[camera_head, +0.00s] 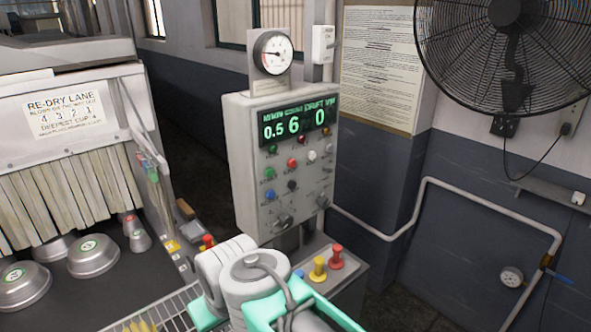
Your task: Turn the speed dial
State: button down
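A grey control box (285,165) stands on a post in the middle of the view. Its front has a lit green display (297,121) reading about 0.5, 6 and 0. Below are several small coloured buttons and switches. My white and teal arm is at the bottom centre, in front of and below the box. My gripper's fingers do not show.
A ledge below the box carries a yellow knob (319,268) and a red knob (336,256). A round gauge (272,52) tops the box. At left, a machine with a strip curtain (70,195) holds several metal pans (92,257). A fan (505,55) and pipe line the right wall.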

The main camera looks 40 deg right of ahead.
aim_at(286, 222)
jog(key=u, duration=1.35)
jog(key=k, duration=0.5)
jog(key=z, duration=0.75)
